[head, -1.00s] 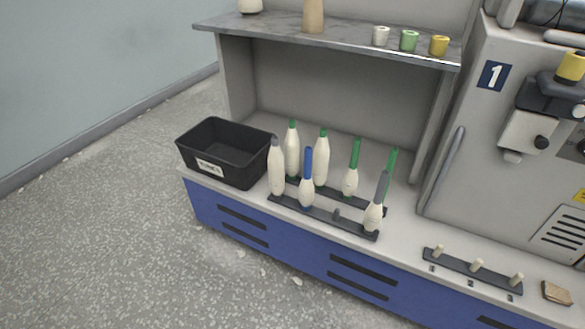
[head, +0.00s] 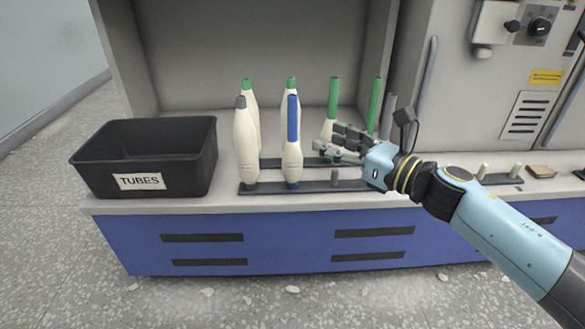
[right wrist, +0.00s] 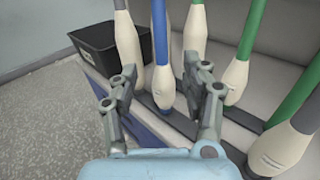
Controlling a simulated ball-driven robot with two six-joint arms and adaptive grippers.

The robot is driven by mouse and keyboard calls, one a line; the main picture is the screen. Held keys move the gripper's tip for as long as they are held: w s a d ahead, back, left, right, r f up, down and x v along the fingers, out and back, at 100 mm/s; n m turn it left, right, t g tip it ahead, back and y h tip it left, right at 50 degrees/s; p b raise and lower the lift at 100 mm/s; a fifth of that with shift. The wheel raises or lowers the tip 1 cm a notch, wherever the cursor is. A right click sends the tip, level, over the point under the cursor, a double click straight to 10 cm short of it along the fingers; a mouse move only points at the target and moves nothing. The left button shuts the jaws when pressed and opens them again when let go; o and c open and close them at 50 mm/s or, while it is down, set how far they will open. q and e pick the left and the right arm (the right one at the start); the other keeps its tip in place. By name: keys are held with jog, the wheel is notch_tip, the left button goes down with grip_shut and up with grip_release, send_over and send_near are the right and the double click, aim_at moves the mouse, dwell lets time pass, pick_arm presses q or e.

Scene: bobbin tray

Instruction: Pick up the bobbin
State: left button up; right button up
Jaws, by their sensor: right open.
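Several cream bobbins stand upright on two dark peg rails. The blue-tubed bobbin (head: 293,150) is in the front row, right of a grey-tipped bobbin (head: 245,145). Green-tipped bobbins (head: 291,90) stand behind. My right gripper (head: 330,143) is open and empty, to the right of the blue-tubed bobbin and apart from it. In the right wrist view, the blue-tubed bobbin (right wrist: 163,85) shows between the open fingers (right wrist: 158,75), beyond their tips. My right gripper hides the lower parts of the bobbins at the right. My left gripper is out of view.
A black bin (head: 190,175) labelled TUBES stands left of the bobbins. A grey machine (head: 430,110) rises at the right. The bench has a blue drawer front (head: 290,245).

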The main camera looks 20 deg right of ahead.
aim_at(296, 124)
jog(key=x, duration=0.5)
jog(key=shift+a+r, duration=0.2)
jog(key=shift+r, duration=0.05)
jog(key=b+x, duration=0.1)
jog(key=x, duration=0.4)
jog(key=shift+w+d+f, duration=0.15)
jog(key=shift+w, duration=0.2)
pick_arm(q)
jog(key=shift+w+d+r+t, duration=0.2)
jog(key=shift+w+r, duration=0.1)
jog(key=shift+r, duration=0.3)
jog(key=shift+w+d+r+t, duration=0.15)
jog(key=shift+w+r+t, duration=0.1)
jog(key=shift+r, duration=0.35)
pick_arm(e)
grip_shut()
